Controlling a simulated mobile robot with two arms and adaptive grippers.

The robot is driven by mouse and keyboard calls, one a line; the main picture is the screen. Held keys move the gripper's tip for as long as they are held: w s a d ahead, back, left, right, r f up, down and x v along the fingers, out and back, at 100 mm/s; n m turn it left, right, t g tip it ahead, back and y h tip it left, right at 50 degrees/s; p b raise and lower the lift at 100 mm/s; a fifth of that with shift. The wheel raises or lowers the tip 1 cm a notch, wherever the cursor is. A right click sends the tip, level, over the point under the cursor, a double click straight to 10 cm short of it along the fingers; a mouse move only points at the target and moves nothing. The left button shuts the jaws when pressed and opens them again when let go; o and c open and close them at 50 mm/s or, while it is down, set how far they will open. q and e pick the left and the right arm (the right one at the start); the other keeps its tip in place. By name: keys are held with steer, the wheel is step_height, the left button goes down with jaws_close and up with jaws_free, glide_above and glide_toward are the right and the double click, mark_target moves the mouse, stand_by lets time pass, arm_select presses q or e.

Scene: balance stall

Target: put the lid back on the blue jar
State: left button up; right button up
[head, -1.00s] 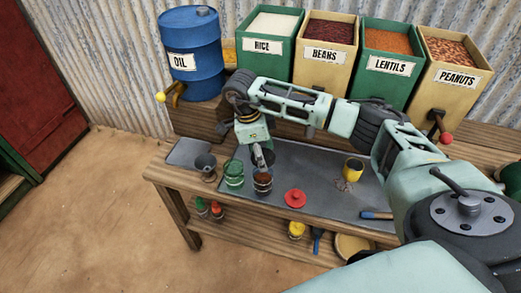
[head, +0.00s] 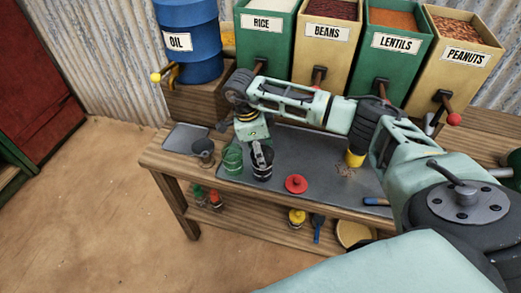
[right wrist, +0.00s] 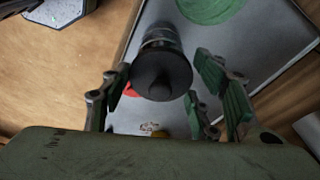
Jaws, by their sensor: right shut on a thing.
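A dark, knobbed lid (right wrist: 162,75) shows between the fingers of my right gripper (right wrist: 165,102) in the right wrist view, over a clear glass jar (right wrist: 160,35). In the head view my right gripper (head: 262,158) points down at this dark-topped jar (head: 262,174). The gripper is shut on the dark lid; whether the lid is fully seated on the rim cannot be told. No jar here looks clearly blue. A red lid (head: 296,184) lies on the grey mat to the right. My left gripper is not in view.
A yellow jar (head: 355,159) stands at the right under my arm. Bins and an oil drum (head: 190,45) line the back. The mat's front is mostly clear.

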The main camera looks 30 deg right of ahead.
stand_by(1.0)
steer(key=shift+f+b, duration=0.15)
steer(key=shift+b, duration=0.55)
stand_by(1.1)
stand_by(0.4)
steer(key=o, duration=1)
steer(key=shift+c, duration=0.2)
steer(key=shift+o, duration=0.6)
steer(key=o, duration=0.4)
steer(key=shift+c, duration=0.2)
steer(key=shift+r+p, duration=2.05)
steer(key=shift+r, duration=1.5)
